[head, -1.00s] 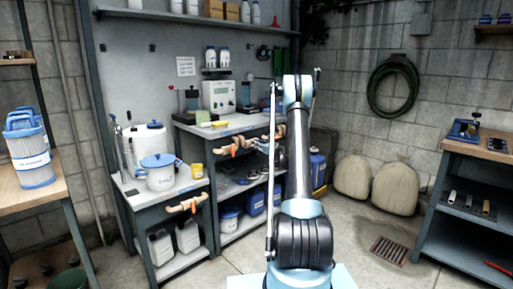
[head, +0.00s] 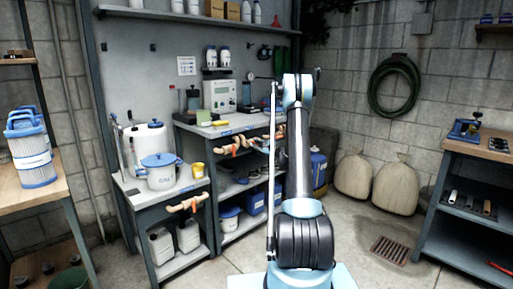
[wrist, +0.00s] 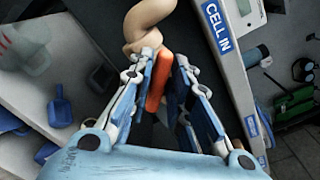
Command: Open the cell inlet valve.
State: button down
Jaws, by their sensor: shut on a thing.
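In the wrist view my gripper (wrist: 168,68) has its two blue-and-white fingers on either side of an orange valve handle (wrist: 158,82), shut on it. In the head view my gripper (head: 262,144) is small, at the front edge of the grey bench (head: 206,131), partly hidden behind my arm. Another orange valve handle (head: 233,150) is on piping to its left. The exact handle angle is hard to tell.
A lower bench (head: 138,186) at left holds a white-and-blue pot (head: 160,176) and has a tan pipe with an orange handle (head: 188,205) at its front. The floor to the right is mostly clear around a drain grate (head: 390,250).

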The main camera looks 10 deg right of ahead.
jog(key=n, duration=0.6)
jog(key=f+n, duration=0.1)
jog(key=n, duration=0.1)
jog(key=shift+s+a+n, duration=0.2)
jog(key=shift+n, duration=0.2)
dwell(0.4)
jog(key=c, duration=1.6)
grip_release()
jog(key=shift+w, duration=0.1)
jog(key=v, duration=1.2)
jog(key=shift+a, duration=0.1)
